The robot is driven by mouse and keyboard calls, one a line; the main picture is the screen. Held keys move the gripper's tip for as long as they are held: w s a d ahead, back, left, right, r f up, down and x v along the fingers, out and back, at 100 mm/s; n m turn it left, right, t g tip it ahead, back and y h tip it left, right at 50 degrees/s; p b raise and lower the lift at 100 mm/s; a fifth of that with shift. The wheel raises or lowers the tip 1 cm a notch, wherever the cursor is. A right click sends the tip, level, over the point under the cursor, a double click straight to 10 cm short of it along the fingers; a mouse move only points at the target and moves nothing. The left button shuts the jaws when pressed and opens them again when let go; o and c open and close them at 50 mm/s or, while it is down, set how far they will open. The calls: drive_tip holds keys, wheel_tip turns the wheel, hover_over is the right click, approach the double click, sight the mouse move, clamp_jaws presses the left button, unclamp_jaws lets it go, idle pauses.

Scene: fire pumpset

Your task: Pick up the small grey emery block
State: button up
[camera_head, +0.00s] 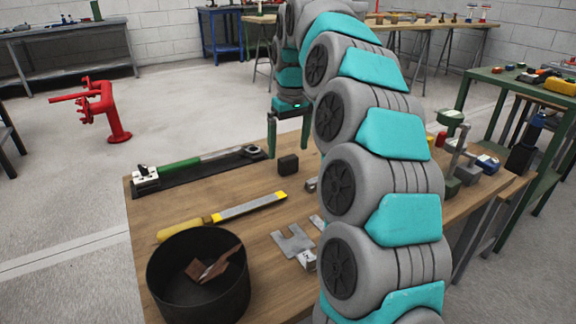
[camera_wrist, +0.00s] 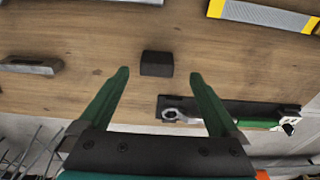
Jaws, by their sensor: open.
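A small dark grey block (camera_head: 288,165), which looks like the emery block, sits on the wooden table top near its far edge. In the wrist view the block (camera_wrist: 157,64) lies ahead, centred between the fingertips and a little beyond them. My gripper (camera_head: 287,152) has two green fingers pointing down, one on each side of the block in the head view. The gripper (camera_wrist: 160,74) is open, with nothing between its fingers. I cannot tell exactly how high the tips are above the table.
A green-handled tool (camera_head: 180,166) lies on a black tray left of the block. A yellow-handled file (camera_head: 248,207), grey metal pieces (camera_head: 293,244) and a dark round pan (camera_head: 198,282) are nearer. My arm hides part of the table. Bare wood surrounds the block.

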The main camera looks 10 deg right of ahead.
sight(288, 158)
drive_tip(key=f, duration=0.2)
drive_tip(key=w+f, duration=0.1)
drive_tip(key=f, duration=0.2)
drive_tip(key=shift+c, duration=0.2)
drive_tip(key=c, duration=1.5)
